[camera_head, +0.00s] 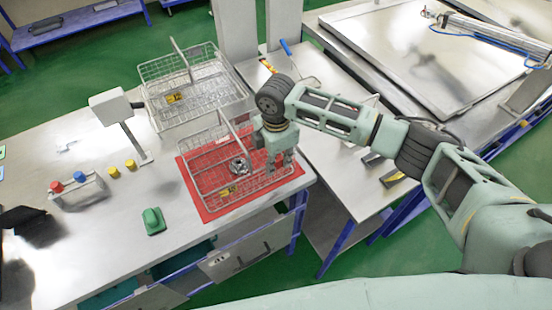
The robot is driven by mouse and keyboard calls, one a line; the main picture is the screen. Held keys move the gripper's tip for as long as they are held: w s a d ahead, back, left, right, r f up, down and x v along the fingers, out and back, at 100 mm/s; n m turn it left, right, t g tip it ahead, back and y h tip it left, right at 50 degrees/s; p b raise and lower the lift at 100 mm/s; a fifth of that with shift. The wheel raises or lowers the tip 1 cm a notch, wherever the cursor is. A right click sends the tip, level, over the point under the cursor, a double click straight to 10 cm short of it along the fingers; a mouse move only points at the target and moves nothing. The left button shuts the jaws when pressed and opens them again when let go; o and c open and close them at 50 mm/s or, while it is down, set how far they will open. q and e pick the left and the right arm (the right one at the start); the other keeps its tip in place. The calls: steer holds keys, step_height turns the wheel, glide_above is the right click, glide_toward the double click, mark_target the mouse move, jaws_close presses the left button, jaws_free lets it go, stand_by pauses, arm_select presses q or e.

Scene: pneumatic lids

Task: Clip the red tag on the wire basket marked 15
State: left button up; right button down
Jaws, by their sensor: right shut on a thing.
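A wire basket (205,196) stands on a red mat (212,214) at the front right of the table. It has a yellow label (228,190) and a dark and silver round part (239,166) in it. A second wire basket (166,122) stands behind it, also with a yellow label (174,97). Both labels are too small to read. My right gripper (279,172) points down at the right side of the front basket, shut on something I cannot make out. I cannot pick out a red tag. My left gripper is not in view.
A rack with red and blue tops (78,193), two yellow pieces (122,168), a grey device on a post (112,107) and a green block (153,221) stand left of the baskets. A dark object lies at the left edge. The front table edge is close.

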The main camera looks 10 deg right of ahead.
steer(key=shift+f, duration=0.35)
stand_by(0.6)
steer(key=c, duration=1.7)
jaws_free()
steer(key=shift+o, duration=0.3)
steer(key=o, duration=0.4)
steer(key=shift+r, duration=0.1)
steer(key=shift+r+p, duration=0.35)
steer(key=shift+r, duration=3.05)
steer(key=shift+s+f, duration=0.1)
